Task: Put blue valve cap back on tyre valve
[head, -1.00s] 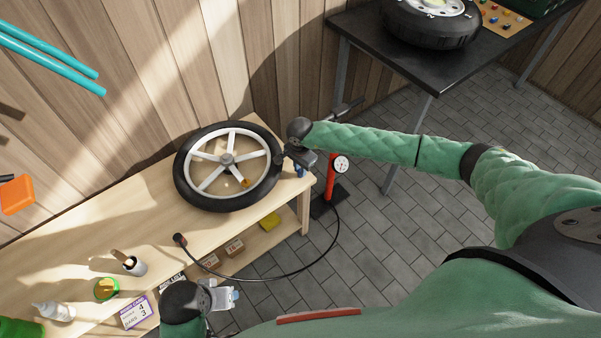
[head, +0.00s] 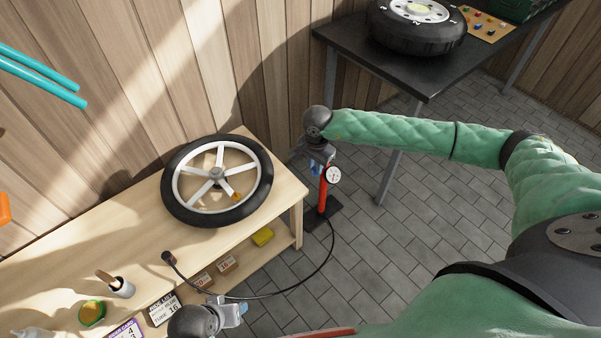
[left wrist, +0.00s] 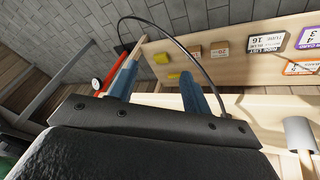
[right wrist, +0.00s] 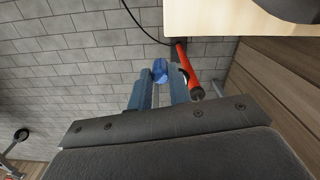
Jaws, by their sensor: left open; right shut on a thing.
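My right gripper (head: 315,163) is shut on a small blue cap, which shows between its fingertips in the right wrist view (right wrist: 159,70). It holds the cap in the air past the right end of the bench, clear of the wheel. The wheel (head: 181,161), with a black tyre and white spokes, lies flat on the bench. A small orange piece (head: 236,197) sits near its front right rim; I cannot tell whether this is the valve. My left gripper (head: 230,312) is open and empty at the bench's front edge; its spread fingers show in the left wrist view (left wrist: 157,88).
A red pump with a gauge (head: 333,175) stands on the floor beside the wooden bench (head: 110,225), close to my right gripper. Its black hose (head: 325,260) loops to the bench front. A brush pot (head: 122,287) and cards stand front left. A dark table (head: 425,75) is behind.

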